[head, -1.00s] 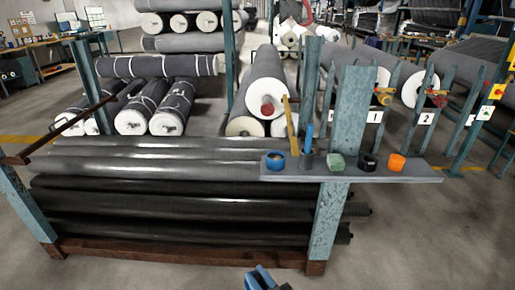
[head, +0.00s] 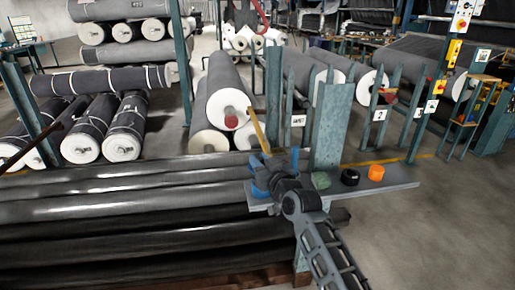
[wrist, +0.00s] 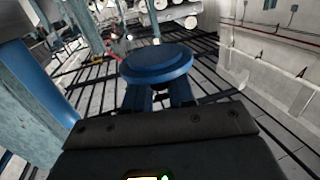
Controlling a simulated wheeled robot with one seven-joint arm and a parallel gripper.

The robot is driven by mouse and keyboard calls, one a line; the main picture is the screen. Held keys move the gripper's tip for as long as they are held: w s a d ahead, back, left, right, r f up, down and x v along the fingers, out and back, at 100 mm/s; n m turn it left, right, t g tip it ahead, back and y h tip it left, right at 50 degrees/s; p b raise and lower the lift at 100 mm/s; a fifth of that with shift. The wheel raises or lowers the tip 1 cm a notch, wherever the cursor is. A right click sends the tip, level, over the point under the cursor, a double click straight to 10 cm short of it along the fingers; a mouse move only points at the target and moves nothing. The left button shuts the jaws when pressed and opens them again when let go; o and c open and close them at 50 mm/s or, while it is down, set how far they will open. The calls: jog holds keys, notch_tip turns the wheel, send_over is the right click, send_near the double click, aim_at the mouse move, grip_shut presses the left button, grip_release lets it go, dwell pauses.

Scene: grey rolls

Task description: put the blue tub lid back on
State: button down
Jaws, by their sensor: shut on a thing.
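My gripper (wrist: 160,96) is shut on the round blue lid (wrist: 157,62), which sits at its fingertips in the wrist view. In the head view my gripper (head: 265,180) is at the left end of the grey shelf (head: 398,184), where the blue tub (head: 258,191) stands. The arm and blue fingers cover much of this spot, so lid and tub are hard to tell apart there. I cannot tell whether the lid touches the tub.
On the shelf right of my gripper are a green block (head: 320,180), a black roll (head: 350,177) and an orange piece (head: 376,172). A yellow stick (head: 257,130) and a blue upright piece (head: 295,158) stand close by. A teal post (head: 333,125) rises behind.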

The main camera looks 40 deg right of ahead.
jog(key=shift+w+d+r, duration=0.25)
jog(key=shift+d+r, duration=0.3)
jog(key=shift+d, duration=0.2)
jog(key=shift+f, duration=0.15)
notch_tip(320, 180, down, 6)
jog(key=b, duration=0.5)
jog(key=shift+r+b, duration=0.2)
jog(key=shift+b, duration=0.15)
jog(key=shift+f+b, duration=0.8)
jog(key=shift+b, duration=0.3)
dwell(1.3)
jog(key=c, duration=0.9)
grip_release()
jog(key=shift+o, duration=0.2)
jog(key=shift+s+a, duration=0.1)
jog(key=shift+s, duration=0.05)
